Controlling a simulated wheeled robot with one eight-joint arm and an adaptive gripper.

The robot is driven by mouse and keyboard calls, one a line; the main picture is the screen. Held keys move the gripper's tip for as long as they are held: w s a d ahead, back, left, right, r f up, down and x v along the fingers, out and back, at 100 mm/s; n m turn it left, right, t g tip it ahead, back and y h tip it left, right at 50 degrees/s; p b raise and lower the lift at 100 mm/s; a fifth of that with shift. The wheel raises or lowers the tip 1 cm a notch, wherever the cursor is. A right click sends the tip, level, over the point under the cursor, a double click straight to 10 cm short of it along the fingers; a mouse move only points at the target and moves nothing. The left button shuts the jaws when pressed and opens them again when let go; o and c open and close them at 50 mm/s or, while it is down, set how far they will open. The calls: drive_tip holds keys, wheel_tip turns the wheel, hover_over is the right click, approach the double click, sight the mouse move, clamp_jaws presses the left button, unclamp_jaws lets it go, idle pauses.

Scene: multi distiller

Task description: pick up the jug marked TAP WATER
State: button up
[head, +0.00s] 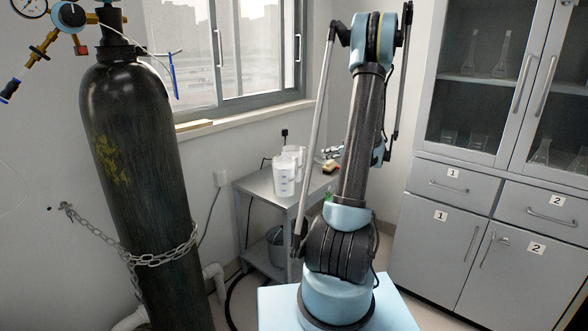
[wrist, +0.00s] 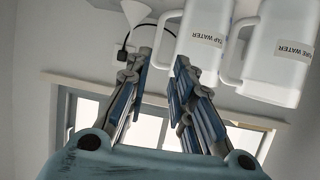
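In the wrist view the picture is upside down. The jug marked TAP WATER (wrist: 207,22) is white and translucent, with a handle on its left side. My gripper (wrist: 161,62) is open, with its two fingers spread. The lower part of the jug's handle shows between or just beyond the fingertips; I cannot tell whether they touch it. A second jug (wrist: 279,45), its label partly readable as "...RE WATER", is just to the right. In the head view two white jugs stand on a metal side table (head: 258,186); their labels cannot be read there.
A black cord and plug (wrist: 123,53) are near the left finger in the wrist view. In the head view a tall dark gas cylinder (head: 135,170) is chained at the left, a window (head: 240,50) is behind, and grey cabinets (head: 450,200) stand right. A bucket (head: 277,245) is under the table.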

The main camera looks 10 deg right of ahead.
sight(305, 157)
drive_tip(key=x, duration=1.7)
drive_tip(key=shift+w, duration=0.4)
clamp_jaws()
